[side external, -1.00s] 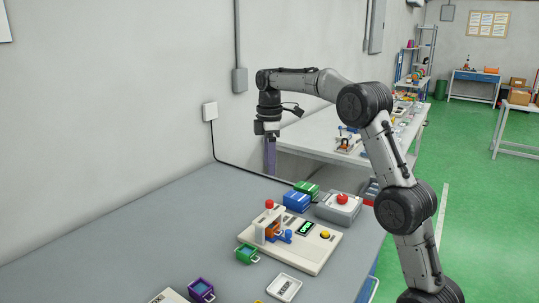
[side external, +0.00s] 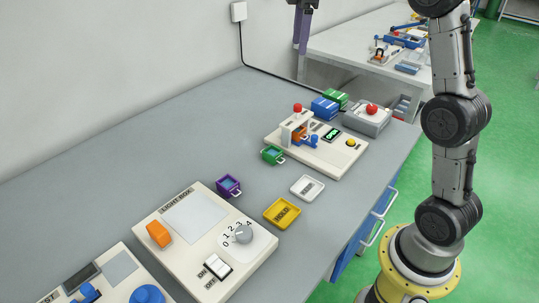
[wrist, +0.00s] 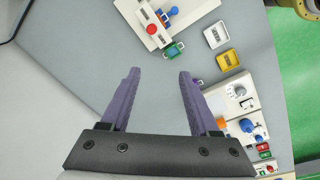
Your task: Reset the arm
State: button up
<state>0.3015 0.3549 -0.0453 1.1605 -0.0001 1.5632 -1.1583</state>
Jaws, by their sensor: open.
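My gripper (wrist: 158,78) shows in the wrist view with its two purple fingers spread wide and nothing between them. Only bare grey table lies behind the gap. In the side view, purple finger (side external: 303,30) shows at the top edge, high above the bench's far end; the rest of the gripper is cut off. My arm rises from its yellow base ring at the right and leaves the picture at the top. The gripper touches nothing that I can see.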

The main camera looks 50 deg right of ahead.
jog(key=s+a+r+m+t, duration=0.1)
jog(key=s+a+r, duration=0.1)
jog(key=s+a, duration=0.45)
jog(key=s+a+r+t, duration=0.15)
jog(key=s+a, duration=0.25)
jog(key=s, duration=0.6)
jog(key=s+a+f+m+t, duration=0.2)
jog(key=s+f+m, duration=0.6)
jog(key=f, duration=0.6)
jog(key=shift+s+a+f+m, duration=0.15)
jog(key=shift+s+a+m, duration=0.35)
jog(key=shift+s, duration=0.9)
